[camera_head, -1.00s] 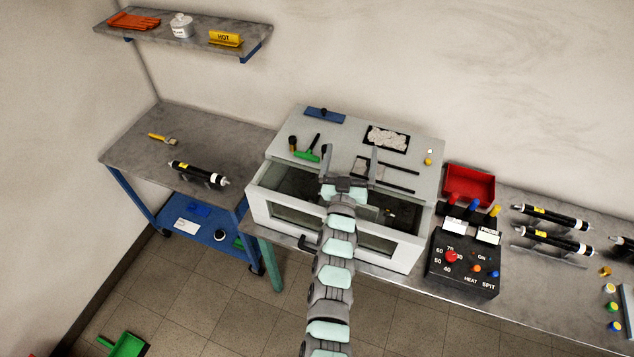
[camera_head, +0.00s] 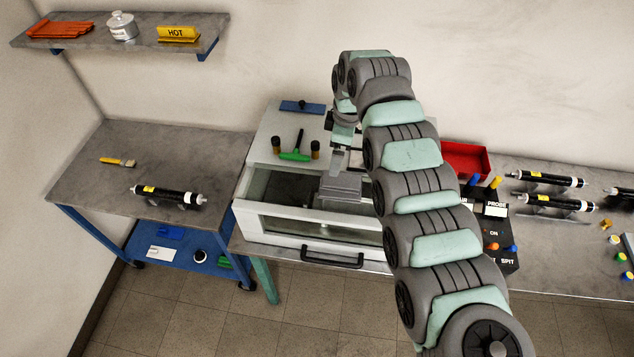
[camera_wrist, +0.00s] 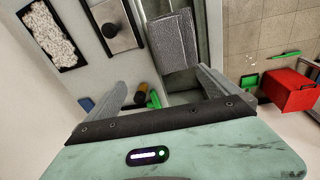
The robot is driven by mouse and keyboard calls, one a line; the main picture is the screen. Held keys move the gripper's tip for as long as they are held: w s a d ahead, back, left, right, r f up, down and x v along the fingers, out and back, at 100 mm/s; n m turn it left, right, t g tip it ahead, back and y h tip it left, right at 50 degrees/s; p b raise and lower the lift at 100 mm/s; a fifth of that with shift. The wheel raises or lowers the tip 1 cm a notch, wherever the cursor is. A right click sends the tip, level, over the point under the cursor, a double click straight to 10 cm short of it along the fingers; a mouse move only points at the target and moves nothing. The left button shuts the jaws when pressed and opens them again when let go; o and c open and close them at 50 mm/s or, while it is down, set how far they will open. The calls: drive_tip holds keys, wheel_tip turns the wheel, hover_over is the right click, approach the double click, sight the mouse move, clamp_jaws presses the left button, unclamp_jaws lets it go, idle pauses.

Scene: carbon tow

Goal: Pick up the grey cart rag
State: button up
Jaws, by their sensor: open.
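A grey, folded-looking piece with a woven texture (camera_wrist: 172,40) lies ahead of my fingers in the wrist view. In the head view it shows as a grey block (camera_head: 340,188) at the open top of the white box (camera_head: 262,228). It looks like the grey rag, but I cannot tell for sure. My gripper (camera_wrist: 160,82) is open and empty, its two fingers spread wide and apart from the grey piece. In the head view my gripper (camera_head: 337,160) is just above and behind it, partly hidden by my arm.
A green-handled tool (camera_head: 295,154) stands on the box top beside dark rollers. A red tray (camera_head: 466,158) and a control box stand at right. A black tube (camera_head: 168,196) and a brush (camera_head: 118,162) lie on the left bench. A shelf (camera_head: 120,44) hangs above.

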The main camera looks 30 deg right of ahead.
drive_tip(key=s+g, duration=0.2)
drive_tip(key=s, duration=0.2)
hover_over(343, 184)
drive_tip(key=f, duration=0.5)
drive_tip(key=shift+s+d+p, duration=0.25)
drive_tip(key=shift+s+p, duration=0.05)
drive_tip(key=shift+p, duration=0.1)
drive_tip(key=f, duration=0.3)
drive_tip(key=f+p, duration=0.1)
drive_tip(key=shift+w+a+f, duration=0.2)
drive_tip(key=shift+w+a, duration=0.05)
drive_tip(key=shift+w, duration=0.05)
drive_tip(key=shift+d+f, duration=0.15)
drive_tip(key=shift+f, duration=0.15)
drive_tip(key=shift+c, duration=0.2)
drive_tip(key=c, duration=1.4)
